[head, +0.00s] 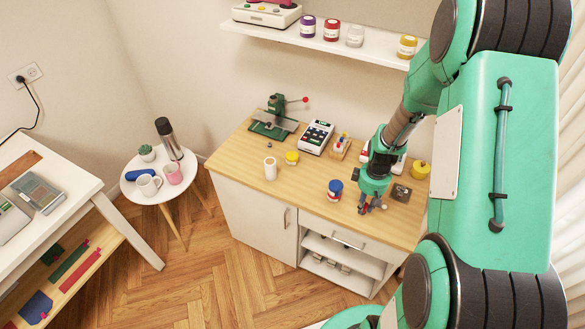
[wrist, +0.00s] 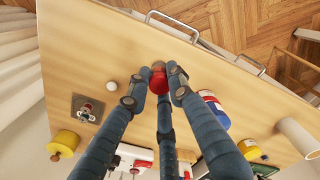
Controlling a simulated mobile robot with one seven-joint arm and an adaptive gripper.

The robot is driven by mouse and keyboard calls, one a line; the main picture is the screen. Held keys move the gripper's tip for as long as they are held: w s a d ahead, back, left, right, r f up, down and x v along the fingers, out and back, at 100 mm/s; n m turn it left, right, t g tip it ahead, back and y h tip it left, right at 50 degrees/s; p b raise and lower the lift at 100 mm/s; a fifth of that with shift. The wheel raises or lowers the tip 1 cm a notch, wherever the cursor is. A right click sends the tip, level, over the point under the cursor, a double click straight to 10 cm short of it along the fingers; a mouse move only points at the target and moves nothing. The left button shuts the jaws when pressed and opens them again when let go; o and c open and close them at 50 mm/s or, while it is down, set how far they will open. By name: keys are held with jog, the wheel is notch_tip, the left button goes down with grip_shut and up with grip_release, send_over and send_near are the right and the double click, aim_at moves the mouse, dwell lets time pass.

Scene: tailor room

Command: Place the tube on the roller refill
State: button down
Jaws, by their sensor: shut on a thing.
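My gripper (wrist: 158,82) is shut on a small red thing with a brown end, which I take for the tube (wrist: 158,79); the fingers partly hide it. In the head view my gripper (head: 371,206) is over the front part of the wooden counter, right of a blue-lidded jar. The white upright cylinder, which looks like the roller refill (head: 270,168), stands on the counter further left, apart from my gripper. It also shows at the right edge of the wrist view (wrist: 297,138). Its top shows a brownish rim in the head view. Nothing is seen resting on it.
The blue-lidded jar (head: 335,189) stands between my gripper and the white cylinder. A small yellow jar (head: 292,158) is right of the cylinder. A card terminal (head: 316,137) and green machine (head: 273,121) stand behind. The counter (head: 303,180) is clear between cylinder and blue-lidded jar.

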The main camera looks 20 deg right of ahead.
jog(key=w+a+r+p, duration=0.1)
jog(key=w+a+r, duration=0.2)
jog(key=w+a, duration=0.2)
jog(key=w+a+r+p, duration=0.2)
jog(key=w+a, duration=0.3)
jog(key=a, duration=0.7)
jog(key=w+a+r+p, duration=0.2)
jog(key=w+a+r, duration=0.3)
jog(key=a, duration=0.4)
jog(key=shift+w+r, duration=0.1)
send_over(270, 161)
jog(key=shift+f, duration=0.75)
jog(key=shift+f, duration=1.75)
jog(key=shift+f, duration=0.1)
